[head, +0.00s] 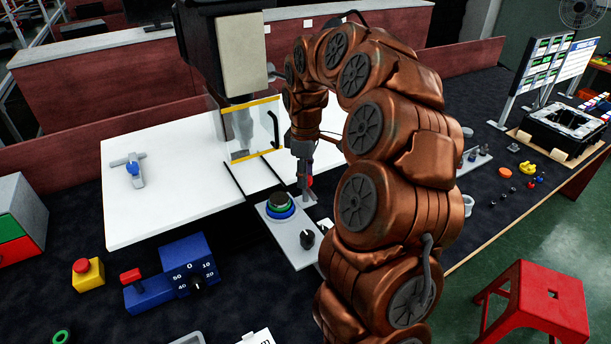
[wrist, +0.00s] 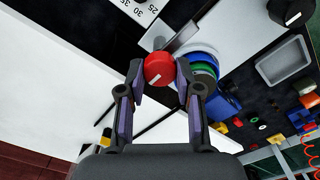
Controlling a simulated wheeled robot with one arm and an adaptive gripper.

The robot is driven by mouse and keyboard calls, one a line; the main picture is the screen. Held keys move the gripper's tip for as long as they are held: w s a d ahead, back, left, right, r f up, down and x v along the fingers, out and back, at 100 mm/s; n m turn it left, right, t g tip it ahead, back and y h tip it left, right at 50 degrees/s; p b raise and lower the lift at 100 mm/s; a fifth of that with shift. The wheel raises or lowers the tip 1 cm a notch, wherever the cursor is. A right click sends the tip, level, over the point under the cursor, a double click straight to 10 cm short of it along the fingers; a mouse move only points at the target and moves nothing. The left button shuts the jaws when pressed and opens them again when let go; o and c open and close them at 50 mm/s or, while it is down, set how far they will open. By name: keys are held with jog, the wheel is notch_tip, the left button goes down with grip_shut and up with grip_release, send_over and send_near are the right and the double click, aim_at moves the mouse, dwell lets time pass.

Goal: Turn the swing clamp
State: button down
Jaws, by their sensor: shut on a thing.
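The red knob (wrist: 159,68) sits between the fingertips of my gripper (wrist: 160,80) in the wrist view, with both pads against its sides. A grey metal bar (wrist: 184,35) shows just beyond it; it looks like the arm of the swing clamp, but how the two join is hidden. In the head view my gripper (head: 306,185) points down at the right edge of the white board, beside the green button. Only a small part of the red knob (head: 310,181) shows there. A grey T-shaped fitting with a blue knob (head: 133,169) lies at the board's left.
The green button with a blue ring (head: 281,206) and a black knob (head: 307,238) stand close by on a grey plate. A clear panel with yellow edges (head: 253,128) stands behind my gripper. A blue dial box (head: 190,265) and a yellow-red button (head: 88,272) are at front left.

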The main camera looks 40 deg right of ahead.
jog(key=m+b, duration=0.1)
jog(key=b, duration=0.1)
jog(key=m+b, duration=0.2)
jog(key=b, duration=0.1)
jog(key=shift+f+m, duration=0.3)
jog(key=m+b, duration=0.5)
jog(key=shift+r, duration=0.1)
jog(key=m+b, duration=0.3)
jog(key=m, duration=0.2)
jog(key=shift+d+b, duration=0.1)
jog(key=shift+b, duration=0.25)
jog(key=shift+r+m+b, duration=0.2)
jog(key=shift+m+b, duration=0.7)
jog(key=shift+m, duration=1)
jog(key=c, duration=0.8)
grip_release()
jog(key=shift+r, duration=0.1)
